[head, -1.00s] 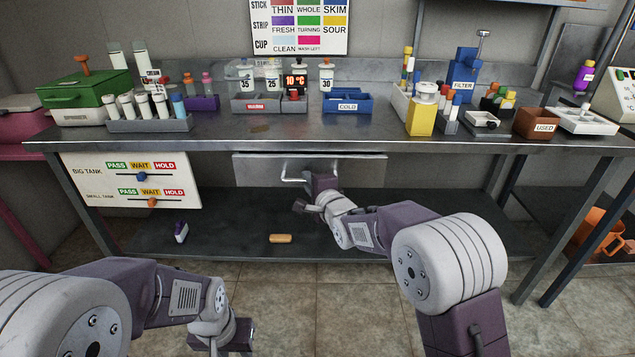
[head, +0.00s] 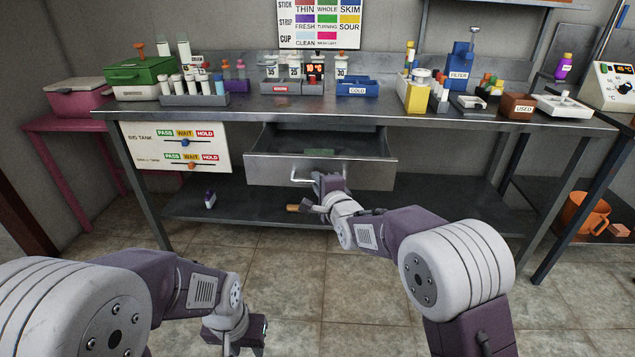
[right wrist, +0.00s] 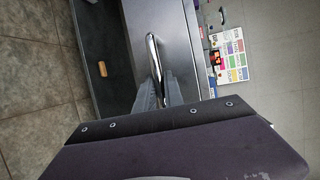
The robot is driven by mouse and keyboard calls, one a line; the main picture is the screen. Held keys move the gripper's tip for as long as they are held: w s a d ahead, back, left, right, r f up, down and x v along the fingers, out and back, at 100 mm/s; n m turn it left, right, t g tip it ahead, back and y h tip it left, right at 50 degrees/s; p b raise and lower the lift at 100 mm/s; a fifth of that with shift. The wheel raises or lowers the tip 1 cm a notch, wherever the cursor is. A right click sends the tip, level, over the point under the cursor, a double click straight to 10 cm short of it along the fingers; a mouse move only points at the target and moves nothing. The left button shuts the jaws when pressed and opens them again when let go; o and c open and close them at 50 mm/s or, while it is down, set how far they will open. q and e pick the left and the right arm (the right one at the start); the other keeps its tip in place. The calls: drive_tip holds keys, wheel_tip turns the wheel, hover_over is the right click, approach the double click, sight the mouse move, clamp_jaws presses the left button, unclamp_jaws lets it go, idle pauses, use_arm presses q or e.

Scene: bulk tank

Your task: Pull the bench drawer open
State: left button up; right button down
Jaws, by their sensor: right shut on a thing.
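The bench drawer (head: 352,173) under the steel worktop is pulled partly out, and its inside shows with a small green thing (head: 318,153) at the back. Its metal bar handle (head: 293,174) is on the front. My right gripper (head: 318,183) is at the right part of the handle, shut on it. In the right wrist view the handle (right wrist: 155,55) runs between the fingers (right wrist: 160,93). My left gripper (head: 252,333) hangs low at the front left, away from the bench; its fingers are too unclear to judge.
The worktop (head: 430,116) carries racks, a green box (head: 143,73), a blue tray (head: 357,88) and a yellow container (head: 417,97). A lower shelf (head: 440,203) holds an orange-brown block (head: 294,207) and a small purple-and-white item (head: 210,199). The floor in front is clear.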

drive_tip(key=shift+s, duration=0.2)
drive_tip(key=c, duration=1.5)
unclamp_jaws()
drive_tip(key=shift+o, duration=0.2)
drive_tip(key=shift+s, duration=0.1)
drive_tip(key=p+v, duration=0.2)
drive_tip(key=v, duration=0.7)
drive_tip(key=shift+d, duration=0.1)
